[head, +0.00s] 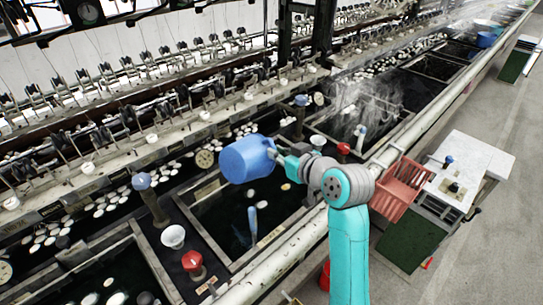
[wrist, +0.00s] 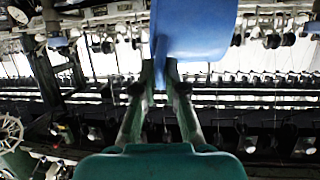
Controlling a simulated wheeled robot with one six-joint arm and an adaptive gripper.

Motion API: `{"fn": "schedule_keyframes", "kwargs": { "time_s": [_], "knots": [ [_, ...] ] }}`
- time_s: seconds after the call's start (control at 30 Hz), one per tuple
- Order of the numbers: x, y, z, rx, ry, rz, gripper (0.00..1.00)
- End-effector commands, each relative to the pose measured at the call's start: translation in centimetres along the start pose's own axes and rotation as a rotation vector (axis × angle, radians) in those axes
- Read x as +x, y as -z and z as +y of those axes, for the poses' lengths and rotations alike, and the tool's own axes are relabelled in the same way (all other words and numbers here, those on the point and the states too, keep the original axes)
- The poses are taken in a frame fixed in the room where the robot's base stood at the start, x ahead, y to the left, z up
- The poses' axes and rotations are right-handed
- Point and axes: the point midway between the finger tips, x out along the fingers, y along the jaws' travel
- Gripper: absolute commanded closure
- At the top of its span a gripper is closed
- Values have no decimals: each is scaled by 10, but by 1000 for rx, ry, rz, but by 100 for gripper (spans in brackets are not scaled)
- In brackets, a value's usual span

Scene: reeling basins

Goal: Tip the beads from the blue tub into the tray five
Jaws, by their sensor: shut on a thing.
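The blue tub (head: 246,160) is in my gripper, up in the air above a dark basin (head: 222,210) in the head view. It looks tilted, and I cannot see into its mouth. My gripper (head: 278,157) is shut on the tub at its right side. In the wrist view my gripper (wrist: 161,82) has its two fingers close together on the blue tub (wrist: 200,32), which fills the top middle. No beads can be made out. No number shows, so I cannot tell which basin is tray five. A narrow blue shape (head: 252,224) shows in the basin below.
White cocoons (head: 105,202) float in the left channel. Posts with a red knob (head: 192,261) and a blue knob (head: 141,181) stand beside the basin, with a white funnel (head: 173,236). A red crate (head: 398,188) and white table (head: 470,165) are at right. Reeling machinery lines the back.

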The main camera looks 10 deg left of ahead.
Motion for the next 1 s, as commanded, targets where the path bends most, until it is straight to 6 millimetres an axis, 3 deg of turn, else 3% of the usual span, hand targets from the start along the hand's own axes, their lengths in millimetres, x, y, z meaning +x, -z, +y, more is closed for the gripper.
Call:
{"fn": "schedule_keyframes", "kwargs": {
  "time_s": [0.63, 1.0],
  "knots": [
    [-6, 4, 46, 255, 88, 26, 100],
    [-8, 5, 61, 352, 126, 36, 100]
  ]
}}
